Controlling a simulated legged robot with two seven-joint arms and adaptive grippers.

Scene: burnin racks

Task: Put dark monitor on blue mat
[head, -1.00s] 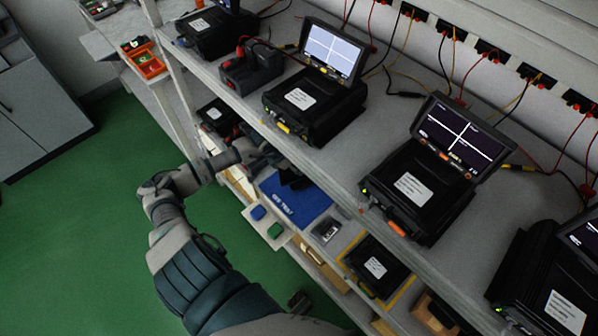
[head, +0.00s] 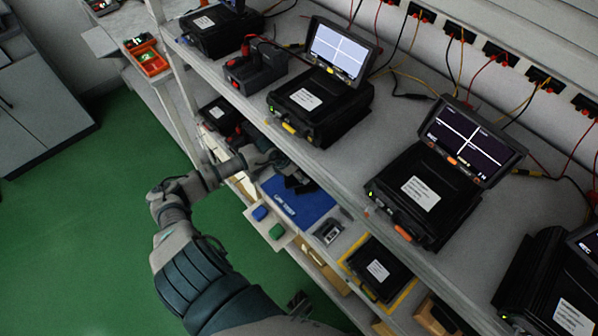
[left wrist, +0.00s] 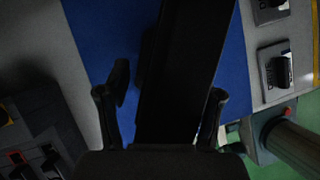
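The blue mat (head: 305,208) lies on the lower shelf, with white lettering near its front edge. It also shows in the left wrist view (left wrist: 90,35). My left gripper (head: 283,173) is over the mat's back part, reaching in from the left. In the left wrist view a long dark slab (left wrist: 185,65), apparently the dark monitor, lies between the fingers of my left gripper (left wrist: 163,108) over the mat. A blue gap shows between the left finger and the slab; the right finger is close beside it. Whether the slab rests on the mat is unclear. My right gripper is out of view.
The upper shelf edge (head: 340,185) overhangs the lower shelf. Black testers with raised screens (head: 340,50) stand on the upper shelf.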

